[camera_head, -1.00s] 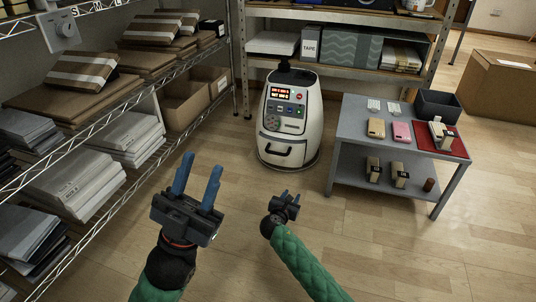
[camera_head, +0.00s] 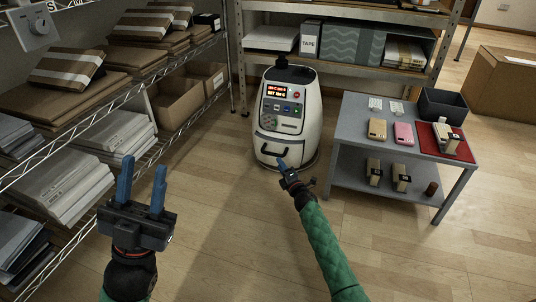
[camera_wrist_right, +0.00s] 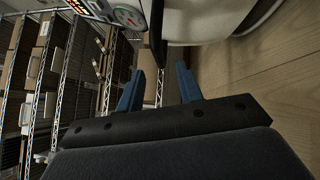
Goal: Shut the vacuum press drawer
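The vacuum press (camera_head: 290,100) is a rounded white machine on the floor at the back middle, with a lit display and buttons. Its drawer (camera_head: 284,142), with a black bar handle (camera_head: 270,153), is low on its front; how far it stands out is hard to tell. My right gripper (camera_head: 281,163) is just in front of the drawer, near the handle. In the right wrist view my right gripper (camera_wrist_right: 160,70) is open, with a dark bar, likely the handle (camera_wrist_right: 157,35), ahead between its fingertips. Contact is unclear. My left gripper (camera_head: 142,164) is open and empty at the lower left.
A wire shelf (camera_head: 110,100) with packages runs along the left. A grey table (camera_head: 350,125) with phones, a red mat (camera_head: 425,140) and a dark bin (camera_head: 442,105) stands right of the press. A metal rack (camera_head: 340,72) is behind. The floor in front is free.

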